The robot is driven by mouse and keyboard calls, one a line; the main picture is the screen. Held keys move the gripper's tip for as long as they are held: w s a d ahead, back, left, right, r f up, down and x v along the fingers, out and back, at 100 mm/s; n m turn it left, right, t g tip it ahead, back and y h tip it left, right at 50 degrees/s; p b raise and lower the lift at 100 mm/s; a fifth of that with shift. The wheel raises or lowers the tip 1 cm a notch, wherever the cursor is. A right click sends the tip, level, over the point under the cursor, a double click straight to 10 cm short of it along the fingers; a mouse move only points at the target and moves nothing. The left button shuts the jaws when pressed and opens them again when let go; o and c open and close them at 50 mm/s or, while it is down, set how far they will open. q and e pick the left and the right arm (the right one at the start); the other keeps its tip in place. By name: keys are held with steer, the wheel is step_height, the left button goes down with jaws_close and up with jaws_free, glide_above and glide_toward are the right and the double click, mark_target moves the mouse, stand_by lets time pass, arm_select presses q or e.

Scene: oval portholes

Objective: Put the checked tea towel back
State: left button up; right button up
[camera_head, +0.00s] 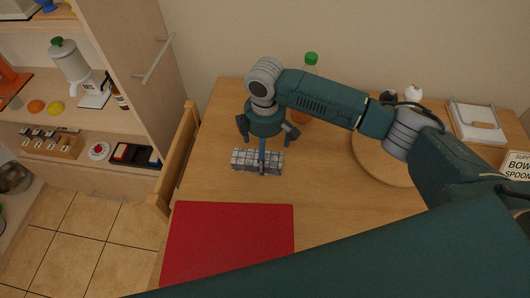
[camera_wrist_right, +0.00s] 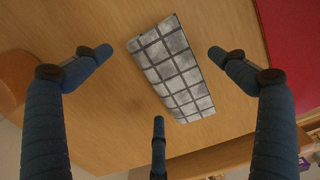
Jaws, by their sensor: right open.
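The checked tea towel (camera_head: 243,159) is a folded grey and white rectangle with dark grid lines. It lies flat on the wooden table and also shows in the right wrist view (camera_wrist_right: 172,68). My right gripper (camera_head: 264,142) hangs over the towel, pointing down, with its fingers spread. In the right wrist view the open fingers of this gripper (camera_wrist_right: 158,85) stand around the towel, with nothing held between them. One finger hides part of the towel in the head view. My left gripper is not in view.
A red mat (camera_head: 228,240) lies near the table's front. Behind my right arm are a green-capped bottle (camera_head: 311,60), a round wooden board (camera_head: 372,160) and a napkin holder (camera_head: 475,126). A chair (camera_head: 178,160) stands at the table's left edge, beside a stocked shelf unit (camera_head: 140,75).

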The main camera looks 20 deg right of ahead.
step_height(320, 180, up, 10)
steer(key=shift+r+b, duration=0.2)
steer(key=shift+b, duration=0.2)
steer(key=shift+f, duration=0.1)
